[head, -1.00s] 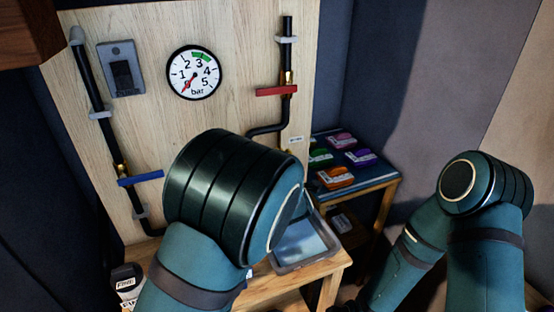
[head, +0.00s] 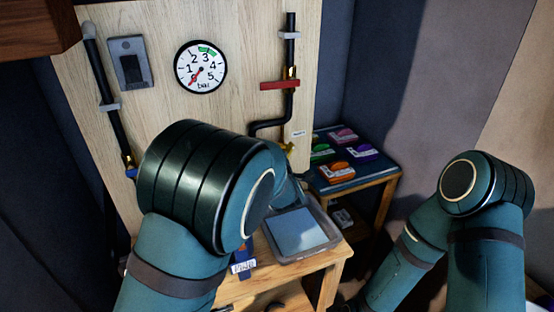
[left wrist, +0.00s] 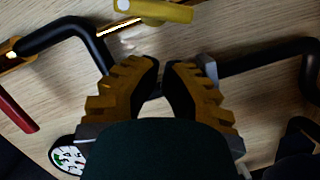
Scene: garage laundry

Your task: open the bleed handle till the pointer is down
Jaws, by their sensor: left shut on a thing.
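The bleed handle appears to be the yellow lever (left wrist: 155,11), seen at the top of the left wrist view; a yellow piece (head: 288,148) also shows on the pipework in the head view. The bar gauge (head: 201,67) has its red pointer toward the lower left, near the low end of the scale. My left gripper (left wrist: 163,68) has its fingers close together at the black pipe (left wrist: 265,60), below and apart from the yellow lever. What lies between the fingers is dark and mostly hidden. My right gripper is out of view.
A red handle (head: 280,85) sits crosswise on the right pipe, and a blue handle (head: 131,172) is partly hidden at the left. A grey tray (head: 333,240) stands on the wooden bench below. A side table (head: 385,178) holds several coloured packs.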

